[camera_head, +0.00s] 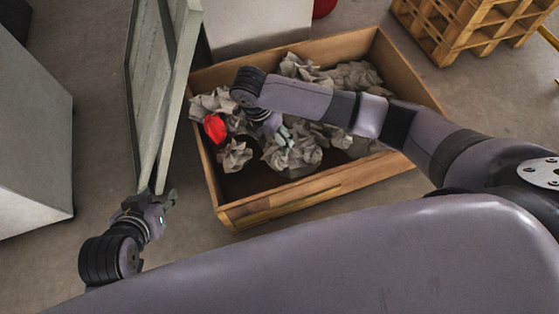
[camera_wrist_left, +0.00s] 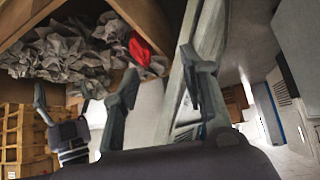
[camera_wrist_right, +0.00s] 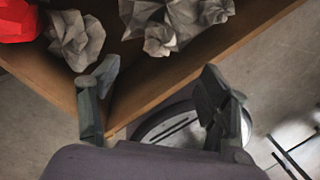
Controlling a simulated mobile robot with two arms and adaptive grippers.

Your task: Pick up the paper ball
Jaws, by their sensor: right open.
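Several crumpled grey paper balls lie in a wooden crate (camera_head: 305,190). One paper ball (camera_head: 234,155) lies near its front left corner, and a heap fills the back. A red crumpled ball (camera_head: 214,127) lies at the left side; it also shows in the left wrist view (camera_wrist_left: 140,49). My right gripper (camera_head: 280,137) is open and empty over the crate, above grey balls. In the right wrist view, grey paper (camera_wrist_right: 76,40) lies beyond its spread fingers (camera_wrist_right: 160,95). My left gripper (camera_head: 158,200) is outside the crate with its fingers apart (camera_wrist_left: 160,85), close to the panel's lower end.
A tall grey panel (camera_head: 163,90) stands upright just left of the crate. A pale block (camera_head: 255,22) stands behind the crate, and wooden pallets (camera_head: 470,25) are at the back right. A grey box (camera_head: 35,130) is at the far left. Some floor is clear right of the crate.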

